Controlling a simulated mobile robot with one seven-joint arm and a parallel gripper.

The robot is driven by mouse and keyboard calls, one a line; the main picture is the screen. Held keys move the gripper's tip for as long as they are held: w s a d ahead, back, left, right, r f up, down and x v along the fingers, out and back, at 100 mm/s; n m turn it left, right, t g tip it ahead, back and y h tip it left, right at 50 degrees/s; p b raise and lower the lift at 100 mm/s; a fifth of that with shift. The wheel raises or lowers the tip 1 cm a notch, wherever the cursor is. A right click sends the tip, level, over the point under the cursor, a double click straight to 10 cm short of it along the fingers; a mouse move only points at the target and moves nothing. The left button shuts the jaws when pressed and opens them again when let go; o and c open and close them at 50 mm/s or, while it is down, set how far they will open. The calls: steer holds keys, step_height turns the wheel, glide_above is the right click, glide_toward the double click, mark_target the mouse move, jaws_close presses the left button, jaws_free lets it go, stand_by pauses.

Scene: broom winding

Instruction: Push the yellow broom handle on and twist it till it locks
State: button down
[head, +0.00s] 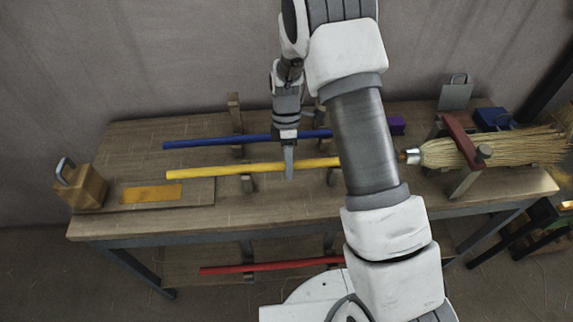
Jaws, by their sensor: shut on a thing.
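The yellow broom handle (225,170) lies roughly level across wooden supports along the bench front. My gripper (289,170) points down over its middle and is shut on it. My forearm hides the handle's right end. The straw broom head (495,149) lies at the right, bristles to the right, held in a clamp with a red bar (461,138). Its metal socket (413,156) faces left, towards the handle. A small orange bit shows at the socket mouth; I cannot tell whether handle and socket touch.
A blue handle (215,141) lies behind the yellow one, and a red handle (265,267) lies below the bench top. A wooden block (80,188) stands at the left.

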steer(key=shift+d, duration=0.95)
steer(key=shift+d, duration=0.1)
steer(key=shift+d+t+b, duration=0.2)
steer(key=shift+t+b, duration=1.3)
steer(key=shift+b, duration=0.3)
steer(key=shift+s+f+t+b, duration=0.15)
steer(key=shift+t+b, duration=1.25)
steer(key=shift+b, duration=1.05)
steer(key=shift+t+b, duration=0.5)
steer(key=shift+b, duration=0.55)
steer(key=shift+t+b, duration=1.2)
steer(key=shift+b, duration=1.9)
